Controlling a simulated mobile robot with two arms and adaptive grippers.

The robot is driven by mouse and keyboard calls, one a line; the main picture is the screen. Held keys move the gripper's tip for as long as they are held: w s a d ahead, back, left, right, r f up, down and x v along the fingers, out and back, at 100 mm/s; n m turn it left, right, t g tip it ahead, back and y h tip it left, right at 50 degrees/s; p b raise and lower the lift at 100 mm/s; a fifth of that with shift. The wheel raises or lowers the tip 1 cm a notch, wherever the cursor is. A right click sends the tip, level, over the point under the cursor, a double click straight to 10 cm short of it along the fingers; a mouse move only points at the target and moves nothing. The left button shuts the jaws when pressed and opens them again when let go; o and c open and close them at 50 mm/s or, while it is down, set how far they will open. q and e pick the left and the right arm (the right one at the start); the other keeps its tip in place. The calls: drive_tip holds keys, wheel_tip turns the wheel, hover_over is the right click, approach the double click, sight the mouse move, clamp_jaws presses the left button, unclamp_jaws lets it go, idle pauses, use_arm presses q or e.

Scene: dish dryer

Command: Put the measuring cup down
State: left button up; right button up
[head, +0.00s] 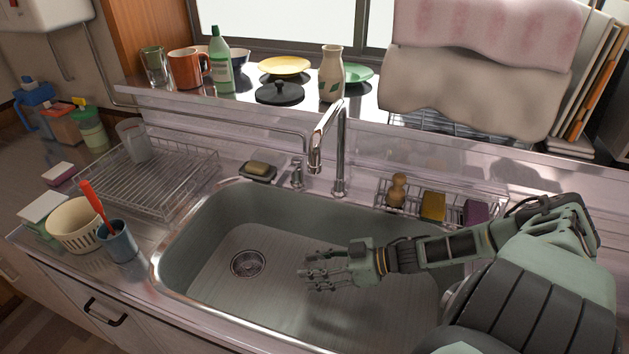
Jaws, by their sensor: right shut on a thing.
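A clear, greyish cup (133,140), which looks like the measuring cup, stands in the wire dish rack (165,185) on the left counter. No gripper is near it. My right gripper (318,273) reaches in from the right and hangs over the sink basin (215,295), fingers pointing left, well to the right of the rack. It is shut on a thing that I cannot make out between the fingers. My left gripper is not in view.
The faucet (340,150) rises behind the sink. A white basket (75,225) and a blue cup (118,243) with a red-handled tool stand left of the sink. A sponge caddy (400,206) hangs at its back right. The back shelf holds a vase (331,75) and dishes.

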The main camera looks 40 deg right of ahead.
drive_tip(key=shift+w+f+b, duration=0.1)
drive_tip(key=shift+f+b, duration=0.25)
drive_tip(key=shift+f, duration=1.7)
drive_tip(key=shift+a, duration=0.1)
drive_tip(key=o, duration=1.2)
drive_tip(key=shift+f, duration=0.15)
drive_tip(key=shift+r, duration=0.25)
drive_tip(key=p+v, duration=0.3)
drive_tip(key=v, duration=0.3)
drive_tip(key=shift+s+r+p, duration=0.1)
drive_tip(key=shift+s+p, duration=0.15)
drive_tip(key=shift+p, duration=0.15)
drive_tip(key=shift+s+d, duration=0.35)
drive_tip(key=shift+d, duration=0.1)
drive_tip(key=shift+r, duration=0.1)
